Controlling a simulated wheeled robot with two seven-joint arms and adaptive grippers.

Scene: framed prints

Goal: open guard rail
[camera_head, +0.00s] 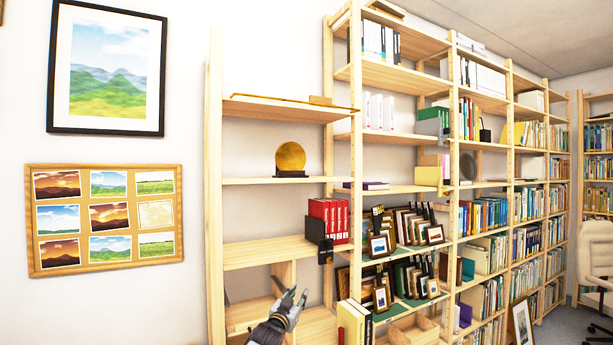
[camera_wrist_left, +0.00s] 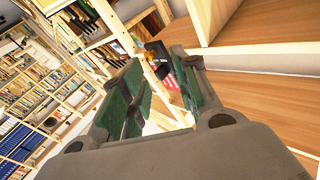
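My left gripper (camera_head: 289,287) is low at the front of the left bookcase, its fingers apart and nothing visible between them. In the left wrist view its green-padded fingers (camera_wrist_left: 158,75) are spread, with a shelf post and a dark item beyond them. A thin wooden bar (camera_head: 288,99) lies along the upper shelf of the left bay and may be the guard rail; I cannot tell for sure. My right gripper is not in view.
Red binders (camera_head: 329,216) and a gold disc (camera_head: 290,158) stand on the left shelves. Several small framed pictures (camera_head: 379,245) fill the middle bay. An open wooden box (camera_head: 414,329) is low down. A large frame (camera_head: 523,322) leans at the right.

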